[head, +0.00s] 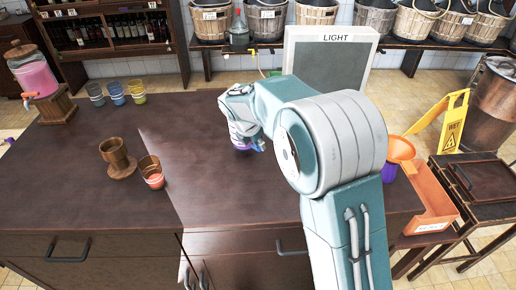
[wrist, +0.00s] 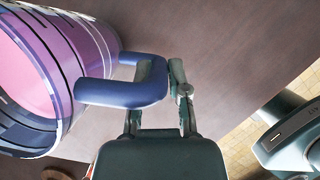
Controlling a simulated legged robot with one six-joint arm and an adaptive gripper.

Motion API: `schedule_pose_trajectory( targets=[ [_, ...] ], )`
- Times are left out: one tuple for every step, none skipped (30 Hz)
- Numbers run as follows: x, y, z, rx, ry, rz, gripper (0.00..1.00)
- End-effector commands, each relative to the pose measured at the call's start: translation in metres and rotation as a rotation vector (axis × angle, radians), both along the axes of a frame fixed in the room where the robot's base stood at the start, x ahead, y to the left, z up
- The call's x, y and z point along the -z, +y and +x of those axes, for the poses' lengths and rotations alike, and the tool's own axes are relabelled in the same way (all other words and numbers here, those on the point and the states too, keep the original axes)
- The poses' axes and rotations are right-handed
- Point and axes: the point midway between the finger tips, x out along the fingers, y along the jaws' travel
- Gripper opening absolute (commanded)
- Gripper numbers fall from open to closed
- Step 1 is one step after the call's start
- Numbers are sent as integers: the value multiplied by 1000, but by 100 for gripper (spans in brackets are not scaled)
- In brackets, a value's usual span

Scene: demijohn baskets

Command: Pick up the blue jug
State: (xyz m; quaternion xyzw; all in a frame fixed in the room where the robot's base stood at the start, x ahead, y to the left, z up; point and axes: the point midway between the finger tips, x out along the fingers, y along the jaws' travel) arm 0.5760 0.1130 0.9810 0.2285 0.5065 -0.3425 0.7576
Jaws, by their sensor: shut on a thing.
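The blue jug (wrist: 95,60) fills the left of the wrist view. It has a blue-purple patterned wall, a pink inside and a thick blue handle. My gripper (wrist: 157,75) is shut on its handle, with a finger on either side of it. In the head view the jug (head: 239,136) shows as a small purple-blue patch on or just above the counter. My arm and gripper hide most of it there. I cannot tell whether its base touches the counter.
The dark wooden counter (head: 80,190) holds a wooden goblet (head: 114,153), a glass of red drink (head: 152,174), several coloured glasses (head: 116,92) and a pink drink dispenser (head: 36,78). A grey LIGHT panel (head: 330,62) stands behind. An orange funnel (head: 400,149) and orange crate (head: 428,200) are at right.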

Motion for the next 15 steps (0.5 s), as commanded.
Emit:
schedule_pose_trajectory(
  targets=[
    [-7, 3, -4, -2, -5, 2, 0],
    [-9, 3, -6, -3, -5, 1, 0],
    [-12, 4, -8, -3, -5, 2, 0],
    [-15, 5, -10, -3, -5, 2, 0],
    [-18, 6, -12, -2, -5, 2, 0],
    [-21, 7, -15, -2, -5, 2, 0],
    [-23, 7, -17, -3, -5, 1, 0],
    [-26, 8, -19, -3, -5, 1, 0],
    [-29, 9, -21, -3, -5, 1, 0],
    [-32, 10, -23, -3, -5, 1, 0],
    [-34, 11, -25, -3, -5, 1, 0],
    [-38, 12, -28, -3, -5, 1, 0],
    [-41, 12, -30, -3, -5, 1, 0],
    [-43, 13, -32, -3, -5, 1, 0],
    [-46, 14, -34, -3, -6, 1, 0]
  ],
)
